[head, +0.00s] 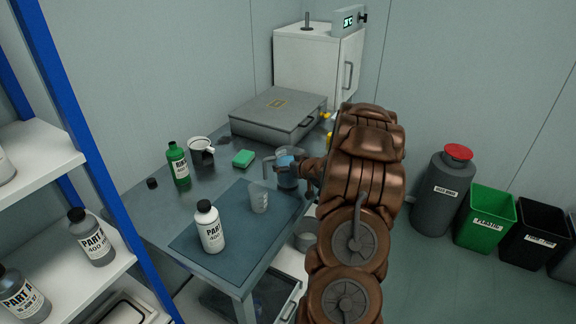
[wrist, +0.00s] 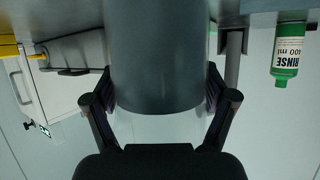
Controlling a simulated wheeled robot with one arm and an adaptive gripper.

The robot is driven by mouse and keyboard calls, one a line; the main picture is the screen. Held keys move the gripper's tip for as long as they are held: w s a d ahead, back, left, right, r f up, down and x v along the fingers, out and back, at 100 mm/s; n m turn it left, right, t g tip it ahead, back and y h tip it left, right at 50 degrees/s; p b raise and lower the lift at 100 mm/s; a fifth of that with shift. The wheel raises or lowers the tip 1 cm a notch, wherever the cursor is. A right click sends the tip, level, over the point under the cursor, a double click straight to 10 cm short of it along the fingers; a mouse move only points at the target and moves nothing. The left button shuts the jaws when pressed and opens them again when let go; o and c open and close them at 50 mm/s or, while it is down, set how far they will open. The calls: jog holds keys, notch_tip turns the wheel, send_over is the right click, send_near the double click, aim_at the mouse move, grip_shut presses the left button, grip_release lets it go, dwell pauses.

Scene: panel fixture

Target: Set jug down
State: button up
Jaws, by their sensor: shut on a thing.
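A clear beaker (head: 259,199) and a white PART bottle (head: 210,228) stand on the mat. The mat's middle left is bare. A shelf (head: 35,155) stands left.

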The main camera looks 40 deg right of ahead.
jog(key=shift+f, duration=0.15)
jog(key=o, duration=1.5)
jog(key=shift+f, duration=0.15)
jog(key=shift+c, duration=0.2)
